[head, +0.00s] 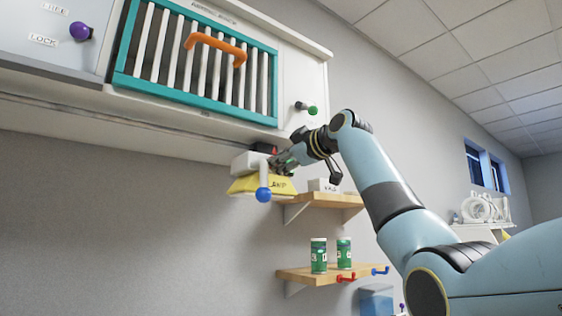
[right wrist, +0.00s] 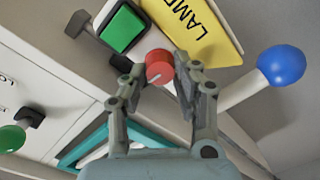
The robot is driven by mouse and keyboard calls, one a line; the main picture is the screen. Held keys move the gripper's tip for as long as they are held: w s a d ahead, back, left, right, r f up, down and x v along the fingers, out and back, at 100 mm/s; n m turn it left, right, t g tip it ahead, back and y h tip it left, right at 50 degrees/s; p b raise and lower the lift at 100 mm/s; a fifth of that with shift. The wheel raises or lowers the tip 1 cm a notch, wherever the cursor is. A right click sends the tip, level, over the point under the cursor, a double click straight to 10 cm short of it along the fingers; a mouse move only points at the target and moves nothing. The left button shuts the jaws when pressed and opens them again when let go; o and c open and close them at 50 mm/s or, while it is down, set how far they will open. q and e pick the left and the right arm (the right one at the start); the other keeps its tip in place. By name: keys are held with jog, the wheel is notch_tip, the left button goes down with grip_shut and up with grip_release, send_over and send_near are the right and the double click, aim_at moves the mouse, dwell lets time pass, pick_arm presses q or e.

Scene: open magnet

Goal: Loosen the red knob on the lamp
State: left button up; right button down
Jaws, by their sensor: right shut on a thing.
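The lamp has a yellow panel (right wrist: 197,28) lettered LAMP in the right wrist view. The same yellow part (head: 262,185) hangs under a white housing below the cabinet in the head view. The red knob (right wrist: 158,66) is round with a pale mark and sits beside the panel. My right gripper (right wrist: 163,72) has its two fingertips on either side of the knob, shut on it. In the head view my right gripper (head: 284,160) is at the lamp's right end, and the knob is hard to make out there. My left gripper is in neither view.
A blue ball on a white lever (right wrist: 280,66) and a green button (right wrist: 123,28) are close to the gripper. The barred cabinet door (head: 195,60) is above. A shelf (head: 322,200) and a lower shelf with green cans (head: 318,256) are below right.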

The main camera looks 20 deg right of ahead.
jog(key=shift+n, duration=0.6)
jog(key=c, duration=1.3)
grip_release()
jog(key=shift+a, duration=0.1)
jog(key=v, duration=1.2)
jog(key=shift+w+f, duration=0.1)
jog(key=shift+f, duration=0.05)
